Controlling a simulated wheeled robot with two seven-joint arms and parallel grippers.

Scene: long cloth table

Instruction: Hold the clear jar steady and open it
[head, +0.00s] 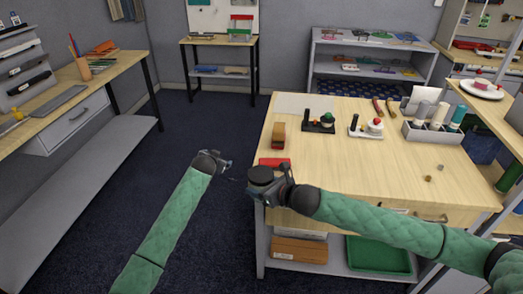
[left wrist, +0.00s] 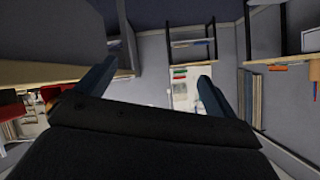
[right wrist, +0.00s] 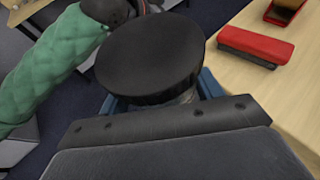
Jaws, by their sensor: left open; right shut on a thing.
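The clear jar (right wrist: 187,97) is in my right gripper (head: 262,187), which is shut on its body. Its wide black lid (head: 261,175) sits on top and hides most of the jar; the lid also fills the upper middle of the right wrist view (right wrist: 150,55). The jar is held in the air off the table's left front corner. My left gripper (head: 226,165) is open and empty, a little left of the jar and apart from it. In the left wrist view nothing lies between its spread fingers (left wrist: 150,88), and the jar does not show.
The wooden table (head: 350,165) is right of the jar. Farther back are two small stands (head: 318,124) and a grey tray of bottles (head: 432,134). Open floor (head: 190,130) lies to the left.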

